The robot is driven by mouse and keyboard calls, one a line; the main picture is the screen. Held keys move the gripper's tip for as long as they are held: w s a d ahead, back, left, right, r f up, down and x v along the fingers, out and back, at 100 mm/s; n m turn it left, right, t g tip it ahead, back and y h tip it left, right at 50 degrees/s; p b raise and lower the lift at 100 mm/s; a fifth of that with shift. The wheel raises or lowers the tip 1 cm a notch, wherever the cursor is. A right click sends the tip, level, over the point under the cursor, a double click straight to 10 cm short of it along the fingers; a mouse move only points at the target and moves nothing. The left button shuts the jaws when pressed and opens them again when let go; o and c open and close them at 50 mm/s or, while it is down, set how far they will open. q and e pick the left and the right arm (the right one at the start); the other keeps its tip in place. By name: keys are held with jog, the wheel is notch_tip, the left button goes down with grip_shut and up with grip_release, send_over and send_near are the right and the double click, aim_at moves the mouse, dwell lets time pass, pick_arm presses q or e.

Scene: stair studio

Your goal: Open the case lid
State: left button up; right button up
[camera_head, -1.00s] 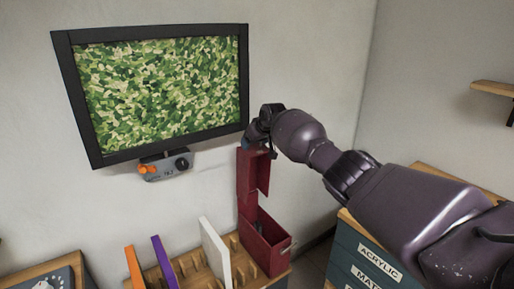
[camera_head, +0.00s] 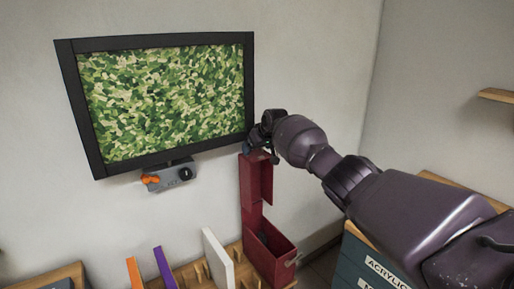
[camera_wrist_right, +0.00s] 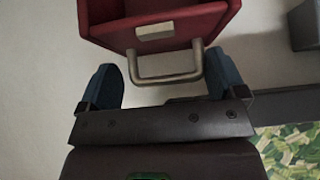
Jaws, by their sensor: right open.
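The dark red case (camera_head: 268,260) stands on the wooden rack by the wall, with a dark interior showing. Its lid (camera_head: 257,181) is raised upright against the wall. In the right wrist view the red lid (camera_wrist_right: 190,25) shows at the top, with a metal handle (camera_wrist_right: 168,80) on it. My right gripper (camera_wrist_right: 165,85) is open, its two blue fingers on either side of the handle with gaps showing. In the head view my right gripper (camera_head: 262,138) is at the lid's upper edge. My left gripper is not in view.
The wooden rack (camera_head: 190,275) holds white, purple and orange panels left of the case. A framed camouflage picture (camera_head: 165,100) and a grey box with orange knobs (camera_head: 170,177) are close by on the wall. Drawers (camera_head: 375,265) stand at right.

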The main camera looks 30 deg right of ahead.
jog(key=shift+a+f, duration=0.1)
jog(key=shift+s+r, duration=0.25)
jog(key=shift+r, duration=0.2)
jog(key=p+v, duration=0.1)
jog(key=v, duration=0.8)
jog(key=shift+s+r, duration=0.3)
